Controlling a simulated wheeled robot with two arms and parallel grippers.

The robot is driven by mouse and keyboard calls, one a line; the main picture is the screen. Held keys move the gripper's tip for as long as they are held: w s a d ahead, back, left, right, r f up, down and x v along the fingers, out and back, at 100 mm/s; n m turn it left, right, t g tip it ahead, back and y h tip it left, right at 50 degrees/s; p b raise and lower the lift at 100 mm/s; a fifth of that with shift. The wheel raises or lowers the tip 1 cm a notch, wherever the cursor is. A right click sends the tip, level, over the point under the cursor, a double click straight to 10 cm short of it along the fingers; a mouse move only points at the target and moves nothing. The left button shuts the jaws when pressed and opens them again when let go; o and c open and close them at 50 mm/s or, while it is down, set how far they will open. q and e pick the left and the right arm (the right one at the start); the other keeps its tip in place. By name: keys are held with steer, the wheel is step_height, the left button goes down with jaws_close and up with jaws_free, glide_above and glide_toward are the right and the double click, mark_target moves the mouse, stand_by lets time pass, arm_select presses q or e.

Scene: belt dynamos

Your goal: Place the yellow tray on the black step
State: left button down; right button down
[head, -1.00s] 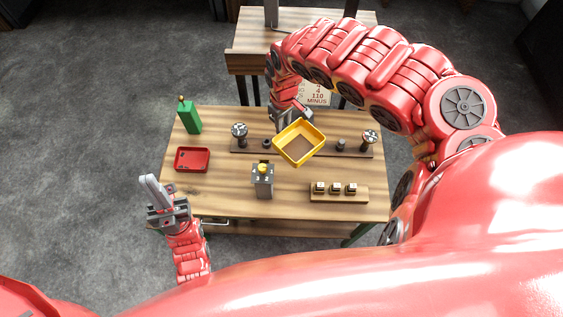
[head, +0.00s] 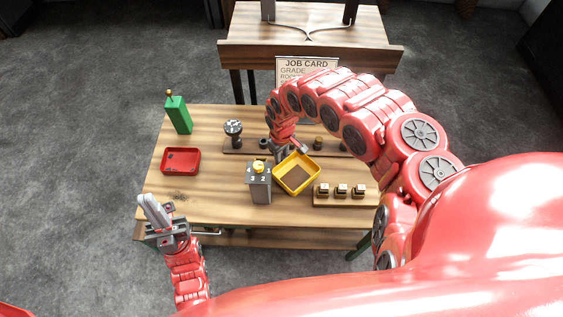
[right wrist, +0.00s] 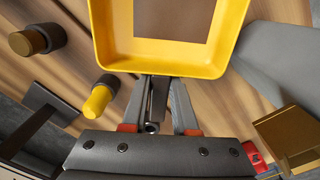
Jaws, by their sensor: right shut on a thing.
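The yellow tray (head: 297,189) is between the grey box and the small wooden block in the head view, with a brown patch on its floor. It also fills the top of the right wrist view (right wrist: 165,58). My right gripper (head: 291,153) is shut on the tray's far wall; its fingers (right wrist: 158,100) show at the wall in the wrist view. I cannot tell whether the tray touches the bench. A long dark strip (head: 240,147) lies behind it; I cannot make out a separate black step. My left gripper (head: 154,211) is off the bench's near left corner, apart from the tray; its opening is unclear.
The grey box (head: 259,188) with a yellow knob stands just left of the tray. The block (head: 340,202) with several small cubes is at right. A red tray (head: 181,161) and green bottle-like object (head: 178,115) stand at left. A job card (head: 300,70) stands behind.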

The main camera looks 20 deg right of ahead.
step_height(320, 180, down, 2)
steer(key=shift+a+f, duration=0.15)
steer(key=shift+f, duration=0.25)
steer(key=shift+f, duration=0.15)
steer(key=c, duration=0.7)
jaws_free()
